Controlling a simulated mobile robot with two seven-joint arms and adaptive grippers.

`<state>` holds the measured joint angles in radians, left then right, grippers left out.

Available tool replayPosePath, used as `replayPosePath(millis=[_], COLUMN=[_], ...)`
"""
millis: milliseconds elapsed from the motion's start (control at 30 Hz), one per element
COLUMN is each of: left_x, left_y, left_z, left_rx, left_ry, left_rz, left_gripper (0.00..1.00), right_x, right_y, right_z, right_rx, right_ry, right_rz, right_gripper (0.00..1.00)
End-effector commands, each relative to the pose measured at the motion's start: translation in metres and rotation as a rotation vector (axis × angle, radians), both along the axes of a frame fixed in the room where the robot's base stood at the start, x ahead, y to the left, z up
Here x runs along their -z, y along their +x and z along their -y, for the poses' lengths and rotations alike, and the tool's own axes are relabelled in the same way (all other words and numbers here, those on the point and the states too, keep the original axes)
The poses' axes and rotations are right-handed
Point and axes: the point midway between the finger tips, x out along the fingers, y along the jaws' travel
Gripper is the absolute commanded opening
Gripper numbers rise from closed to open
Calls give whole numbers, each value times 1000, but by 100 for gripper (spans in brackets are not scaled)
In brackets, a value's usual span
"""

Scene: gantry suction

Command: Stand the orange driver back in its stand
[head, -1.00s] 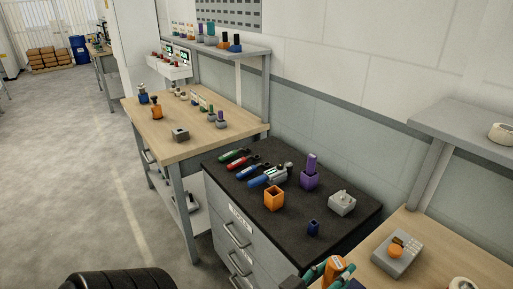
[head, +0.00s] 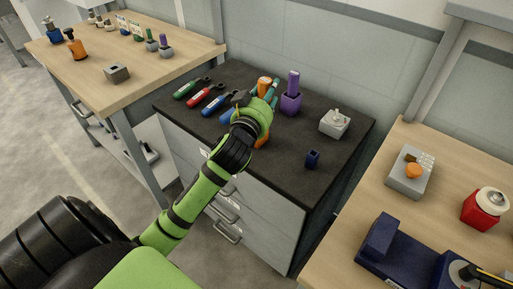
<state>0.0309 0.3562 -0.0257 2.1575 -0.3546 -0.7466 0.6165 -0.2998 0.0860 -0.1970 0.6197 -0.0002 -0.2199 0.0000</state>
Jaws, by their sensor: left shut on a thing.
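My left gripper (head: 268,92) is over the black-topped cabinet, with its green arm reaching in from the lower left. It is shut on the orange driver (head: 264,82), whose orange top shows beside the teal fingers. The driver's lower end is hidden behind my gripper and wrist. The orange stand (head: 263,141) is on the cabinet top, mostly hidden behind my wrist, with only a bit of orange showing. I cannot tell whether the driver touches the stand. My right gripper is not in view.
A purple driver stands in its purple stand (head: 291,103) close to the right of my gripper. Green, red (head: 205,99) and blue tools lie to the left. A grey block (head: 335,123) and small blue holder (head: 312,159) are on the right. The cabinet's front corner is clear.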

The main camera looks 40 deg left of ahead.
Motion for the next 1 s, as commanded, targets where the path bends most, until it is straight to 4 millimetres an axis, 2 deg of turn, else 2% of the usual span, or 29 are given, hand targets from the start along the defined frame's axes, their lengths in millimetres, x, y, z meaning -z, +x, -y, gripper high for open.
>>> replayPosePath(millis=[33,133,233,500,667,867,1000], left_x=[-2,-10,-10,35,50,79,85], left_y=[7,14,17,17,17,17,17], left_z=[-11,-25,-33,-34,-34,-34,-34], left_rx=[-23,-56,-75,-77,-78,-78,-76], left_ry=[1,-7,-13,-15,-16,-15,-15], left_rz=[11,17,16,14,16,14,17], left_gripper=[0,0,0,0,0,0,0], right_x=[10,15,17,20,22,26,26], right_y=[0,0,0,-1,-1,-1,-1], right_z=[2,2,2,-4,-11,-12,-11], right_rx=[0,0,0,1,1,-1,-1], right_ry=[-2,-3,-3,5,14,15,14], right_rz=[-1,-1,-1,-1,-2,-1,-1], right_gripper=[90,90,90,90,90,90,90])
